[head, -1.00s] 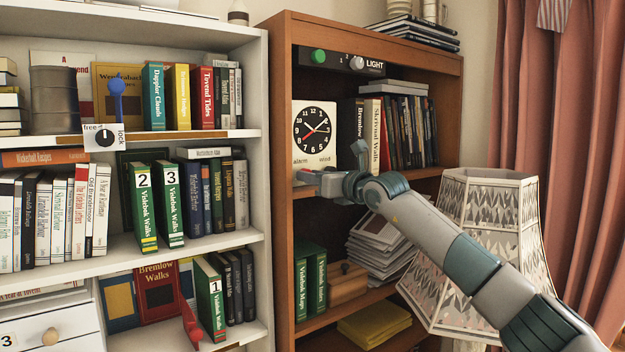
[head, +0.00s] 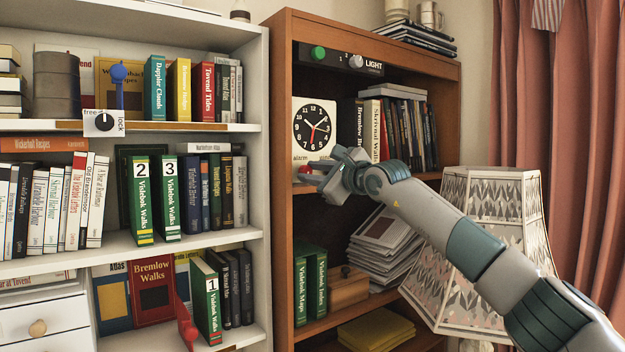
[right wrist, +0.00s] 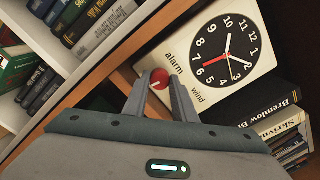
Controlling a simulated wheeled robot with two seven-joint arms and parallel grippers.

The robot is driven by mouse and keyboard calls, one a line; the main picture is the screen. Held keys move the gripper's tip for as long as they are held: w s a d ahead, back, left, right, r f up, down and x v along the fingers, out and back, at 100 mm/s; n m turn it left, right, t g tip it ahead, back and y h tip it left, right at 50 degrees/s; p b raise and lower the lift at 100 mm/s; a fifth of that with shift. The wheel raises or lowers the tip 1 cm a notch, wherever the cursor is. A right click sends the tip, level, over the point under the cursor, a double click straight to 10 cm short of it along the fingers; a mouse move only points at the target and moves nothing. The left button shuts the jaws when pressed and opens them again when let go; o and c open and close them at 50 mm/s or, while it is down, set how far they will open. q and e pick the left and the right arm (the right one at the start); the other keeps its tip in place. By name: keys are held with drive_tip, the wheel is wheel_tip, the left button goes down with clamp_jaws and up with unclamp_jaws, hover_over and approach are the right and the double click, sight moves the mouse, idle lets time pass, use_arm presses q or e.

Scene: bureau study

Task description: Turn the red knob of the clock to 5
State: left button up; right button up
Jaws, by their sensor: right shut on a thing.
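The white clock (head: 331,151) with a black dial stands on a shelf of the brown bookcase. The red knob (head: 304,171) is at the lower left of the clock, by the word "alarm". In the right wrist view the knob (right wrist: 160,77) sits between my fingertips, with a white mark on its face. My right gripper (head: 312,174) is shut on it, rolled at a slant. It partly covers the clock's lower right. My left gripper is out of view.
Books (head: 397,130) stand right of the clock, close to my right wrist. A patterned lampshade (head: 490,210) stands near my right forearm. The white bookcase (head: 262,200) adjoins on the left. Stacked magazines (head: 382,235) lie on the shelf below.

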drive_tip(key=n, duration=0.3)
drive_tip(key=shift+n, duration=1.6)
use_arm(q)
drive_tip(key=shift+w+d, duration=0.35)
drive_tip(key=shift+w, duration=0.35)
use_arm(e)
drive_tip(key=shift+n, duration=1.1)
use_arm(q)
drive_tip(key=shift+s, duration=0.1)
use_arm(e)
drive_tip(key=shift+f, duration=0.1)
drive_tip(key=o, duration=0.9)
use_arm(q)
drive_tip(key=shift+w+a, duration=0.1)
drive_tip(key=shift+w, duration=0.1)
use_arm(e)
drive_tip(key=shift+o, duration=0.7)
drive_tip(key=shift+f, duration=0.1)
